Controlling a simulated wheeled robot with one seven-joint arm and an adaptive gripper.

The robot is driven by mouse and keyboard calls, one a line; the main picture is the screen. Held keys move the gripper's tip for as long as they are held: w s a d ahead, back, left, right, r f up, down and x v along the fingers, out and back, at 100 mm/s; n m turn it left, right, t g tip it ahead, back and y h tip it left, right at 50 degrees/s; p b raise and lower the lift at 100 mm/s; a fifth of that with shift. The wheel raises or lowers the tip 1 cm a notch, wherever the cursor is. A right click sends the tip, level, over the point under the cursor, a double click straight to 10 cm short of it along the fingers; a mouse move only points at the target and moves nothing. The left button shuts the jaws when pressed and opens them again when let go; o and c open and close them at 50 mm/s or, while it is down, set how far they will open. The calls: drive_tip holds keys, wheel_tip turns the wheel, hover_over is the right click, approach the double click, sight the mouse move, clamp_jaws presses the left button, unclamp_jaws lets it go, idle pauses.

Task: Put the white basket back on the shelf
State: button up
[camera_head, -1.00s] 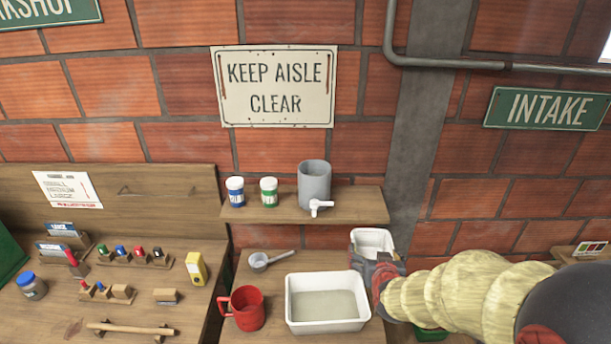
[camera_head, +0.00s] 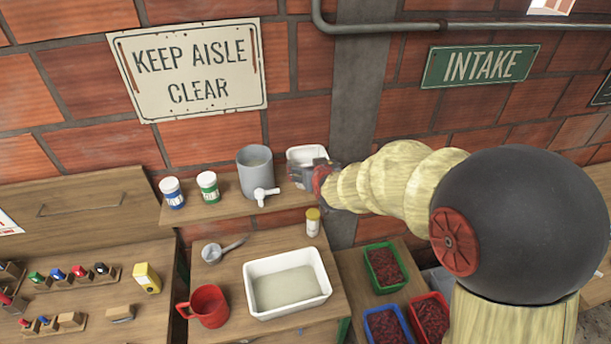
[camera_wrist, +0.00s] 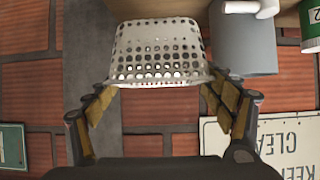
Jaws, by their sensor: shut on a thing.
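The white basket (camera_head: 306,155) is at the right end of the wall shelf (camera_head: 222,206), right of the grey container. In the wrist view it is the perforated white basket (camera_wrist: 158,52), between the two fingers. My gripper (camera_head: 318,172) is shut on it, and the wrist view shows my gripper (camera_wrist: 160,88) with a finger at each side of the rim. The basket is at about shelf height. Whether its base touches the shelf is hidden.
A grey container (camera_head: 256,172) with a white tap stands close left of the basket. Blue-labelled (camera_head: 172,193) and green-labelled jars (camera_head: 208,187) stand further left. Below are a small yellow-capped bottle (camera_head: 313,222), a white tub (camera_head: 287,282) and a red mug (camera_head: 207,306).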

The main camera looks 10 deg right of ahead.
drive_tip(key=w+f, duration=0.2)
drive_tip(key=f, duration=0.1)
drive_tip(key=w+d+f, duration=0.1)
drive_tip(key=w+f, duration=0.1)
drive_tip(key=w, duration=0.1)
drive_tip(key=shift+w+d+f+p, duration=0.15)
drive_tip(key=shift+f+p, duration=0.25)
drive_tip(key=shift+w+f, duration=0.15)
drive_tip(key=shift+f, duration=1.55)
drive_tip(key=shift+f, duration=0.2)
drive_tip(key=o, duration=1.6)
drive_tip(key=shift+c, duration=0.2)
drive_tip(key=shift+r, duration=0.2)
